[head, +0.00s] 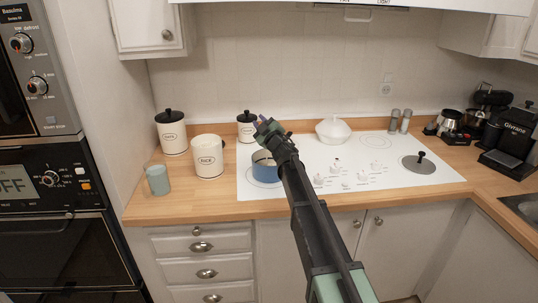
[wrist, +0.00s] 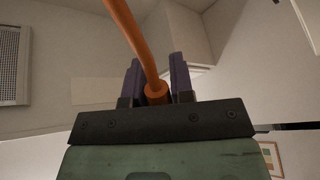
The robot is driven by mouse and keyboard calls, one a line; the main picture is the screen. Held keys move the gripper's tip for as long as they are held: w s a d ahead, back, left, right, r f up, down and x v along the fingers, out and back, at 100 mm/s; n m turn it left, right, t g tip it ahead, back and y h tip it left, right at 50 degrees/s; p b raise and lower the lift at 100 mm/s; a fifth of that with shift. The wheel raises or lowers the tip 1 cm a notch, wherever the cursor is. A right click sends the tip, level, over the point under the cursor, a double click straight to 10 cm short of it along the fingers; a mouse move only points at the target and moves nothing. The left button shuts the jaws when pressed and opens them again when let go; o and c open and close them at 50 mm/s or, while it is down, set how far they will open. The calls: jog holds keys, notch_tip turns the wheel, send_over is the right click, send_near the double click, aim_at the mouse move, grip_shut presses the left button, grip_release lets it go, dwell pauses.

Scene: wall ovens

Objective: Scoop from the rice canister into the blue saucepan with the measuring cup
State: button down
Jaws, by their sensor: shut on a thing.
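The rice canister (head: 208,160) is cream, labelled RICE, and stands without a lid on the counter, left of the cooktop. The blue saucepan (head: 265,174) stands at the cooktop's left end, partly hidden by my arm. My gripper (head: 262,126) is above and behind the saucepan in the picture, right of the rice canister. In the wrist view my gripper (wrist: 157,75) is shut on an orange handle (wrist: 128,32), which looks like the measuring cup's. The handle runs up out of the frame. The cup's bowl shows in neither view, so its contents cannot be told.
A larger black-lidded canister (head: 171,132) and a smaller one (head: 247,127) stand behind. A pale blue cup (head: 157,180) is at the counter's left. A white lidded dish (head: 333,130), shakers (head: 400,121) and a grey lid (head: 418,164) are to the right. Wall ovens (head: 50,180) bound the left.

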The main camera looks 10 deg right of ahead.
jog(key=shift+s+a+f+n+y+b, duration=0.25)
jog(key=shift+a+n, duration=0.15)
jog(key=shift+n, duration=0.15)
jog(key=shift+s+a+f+n+y+b, duration=0.15)
jog(key=shift+a+n+y+b, duration=0.15)
jog(key=shift+n, duration=0.3)
jog(key=shift+s+a+f+n+y+b, duration=0.15)
jog(key=shift+s+a+n+y+b, duration=0.1)
jog(key=shift+a+n, duration=0.25)
dwell(1.9)
jog(key=shift+s+a+f+n+g+y+b, duration=0.2)
jog(key=shift+a+f+n+y+b, duration=0.15)
jog(key=shift+n, duration=0.45)
jog(key=shift+s+a+f+n+g+y+b, duration=0.15)
jog(key=shift+a+f+n+y+b, duration=0.2)
jog(key=shift+n, duration=0.4)
jog(key=shift+s+a+f+n+g+y+b, duration=0.2)
jog(key=shift+f+n+b, duration=0.25)
jog(key=shift+n, duration=0.35)
dwell(2.1)
